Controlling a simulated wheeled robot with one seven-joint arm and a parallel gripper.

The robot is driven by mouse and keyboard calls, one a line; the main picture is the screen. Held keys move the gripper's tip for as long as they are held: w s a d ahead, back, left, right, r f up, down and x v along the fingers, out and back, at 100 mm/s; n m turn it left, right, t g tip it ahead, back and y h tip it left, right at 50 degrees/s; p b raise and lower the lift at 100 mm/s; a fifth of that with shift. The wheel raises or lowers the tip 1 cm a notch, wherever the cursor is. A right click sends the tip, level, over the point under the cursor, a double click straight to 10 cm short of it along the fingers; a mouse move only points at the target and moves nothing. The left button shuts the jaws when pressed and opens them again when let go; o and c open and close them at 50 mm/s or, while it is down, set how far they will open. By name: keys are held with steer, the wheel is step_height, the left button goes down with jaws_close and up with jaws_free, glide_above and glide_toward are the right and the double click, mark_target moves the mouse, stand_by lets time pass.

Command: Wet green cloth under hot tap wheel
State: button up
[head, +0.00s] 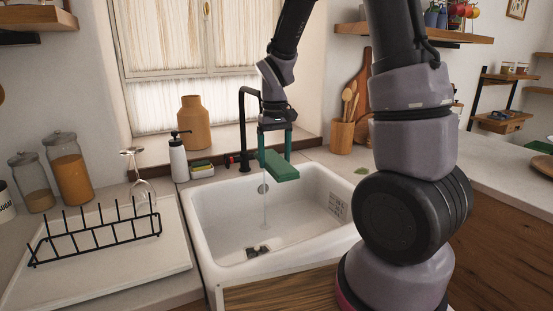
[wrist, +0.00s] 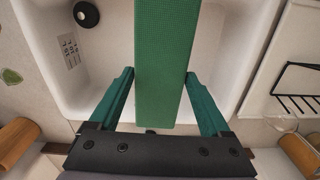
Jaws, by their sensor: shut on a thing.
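My gripper (head: 275,152) is over the sink, its two teal fingers shut on the green cloth (head: 282,169). In the wrist view the cloth (wrist: 167,60) is a flat, stiff-looking green strip between the fingers. The black tap (head: 244,125) arches behind my gripper, and its spout end is hidden by my wrist. A thin stream of water (head: 265,210) falls below the cloth into the sink. Whether it meets the cloth is hidden. A red tap wheel (head: 229,160) shows at the left of the tap base; no other wheel is clear.
The white sink (head: 210,235) is otherwise empty apart from its drain. A soap bottle (head: 178,160), a sponge (head: 202,168) and an upturned wine glass (head: 139,180) stand left of the tap. A black dish rack (head: 95,240) is at left, a utensil pot (head: 342,135) at right.

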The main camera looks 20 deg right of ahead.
mark_target(271, 151)
steer(key=shift+w+d+f, duration=0.15)
steer(key=shift+w+f, duration=0.1)
steer(key=shift+w, duration=1)
steer(key=shift+w+d+f, duration=0.15)
steer(key=shift+w+f, duration=0.1)
steer(key=shift+w, duration=0.95)
steer(key=shift+w+d+f, duration=0.15)
steer(key=shift+w+f, duration=0.1)
steer(key=shift+w, duration=1)
steer(key=shift+s, duration=0.1)
steer(key=shift+s+a, duration=0.15)
steer(key=shift+s, duration=1.15)
steer(key=shift+s+a, duration=0.2)
steer(key=shift+s, duration=1.1)
steer(key=shift+s+a, duration=0.15)
steer(key=shift+s, duration=1.15)
steer(key=shift+s+a+r, duration=0.15)
steer(key=shift+s+r, duration=0.85)
steer(key=shift+s, duration=0.25)
steer(key=shift+s+a+r, duration=0.15)
steer(key=shift+s+r, duration=0.85)
steer(key=shift+s, duration=0.2)
